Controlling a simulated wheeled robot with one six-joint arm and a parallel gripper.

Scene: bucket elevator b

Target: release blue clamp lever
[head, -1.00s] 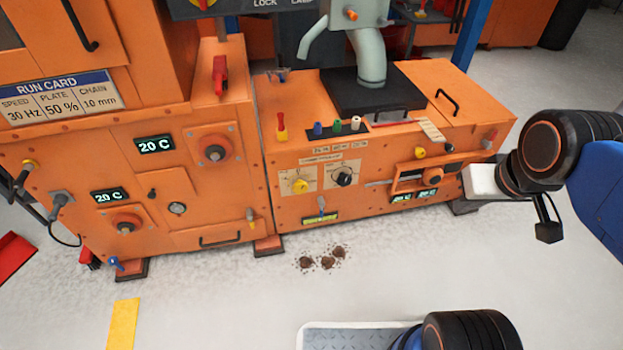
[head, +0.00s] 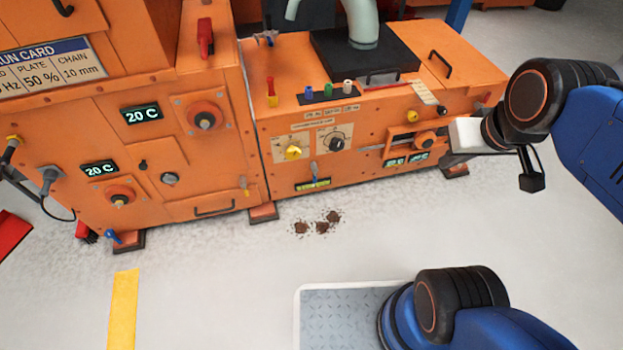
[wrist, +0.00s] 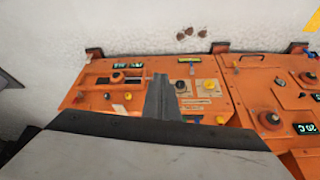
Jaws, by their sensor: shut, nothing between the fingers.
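A small blue lever (head: 113,236) sits low at the left cabinet's bottom front edge, beside a red-and-black fitting. I cannot tell from the pictures which is the clamp lever. My gripper (head: 448,158) is at the right, in front of the machine's right end and far from both blue parts. In the wrist view its fingers (wrist: 160,78) are together and empty, in front of the orange panel, which appears upside down there.
The orange machine (head: 345,180) carries knobs, displays and handles on its front. Brown crumbs (head: 318,225) lie on the floor before it. A yellow floor strip (head: 124,305) is at lower left, with bare floor between it and my tray-like base (head: 340,290).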

